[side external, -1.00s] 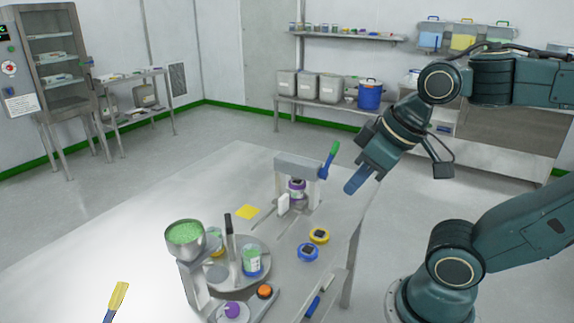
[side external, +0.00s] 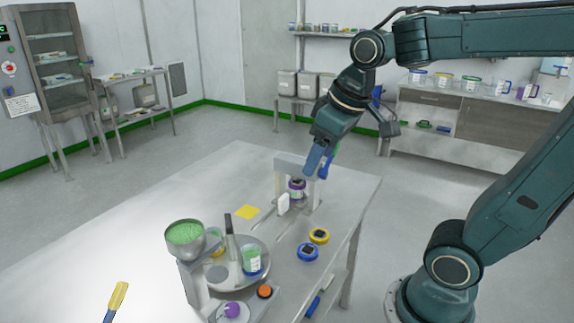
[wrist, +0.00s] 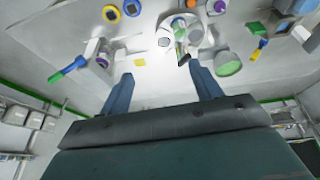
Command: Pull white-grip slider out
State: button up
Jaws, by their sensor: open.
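The white grip (side external: 284,204) of the slider stands upright just in front of the grey gate-shaped stand (side external: 296,162) in the side view. Thin rails lie on the table beside it. A jar with a purple lid (side external: 297,190) sits under the stand. My gripper (side external: 319,163) is open and empty, pointing down over the right end of the stand, above and behind the white grip. In the wrist view my open gripper (wrist: 163,90) has nothing between its fingers. The stand (wrist: 88,48) shows left of them; the grip is too small to single out there.
A lever with a green and blue handle (wrist: 67,70) sticks out from the stand; my fingers partly hide it in the side view. Yellow (side external: 319,236) and blue (side external: 308,252) round pieces lie nearby. A turntable (side external: 247,277) stands nearer the camera. The table's far left is clear.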

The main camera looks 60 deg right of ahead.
jog(key=w+d+f+g, duration=0.1)
jog(key=w+d+f, duration=0.1)
jog(key=w+d, duration=0.45)
jog(key=g, duration=0.3)
send_over(284, 196)
notch_tip(284, 196, down, 15)
jog(key=shift+a, duration=0.1)
notch_tip(284, 196, down, 14)
jog(key=shift+r, duration=0.1)
jog(key=shift+c, duration=0.2)
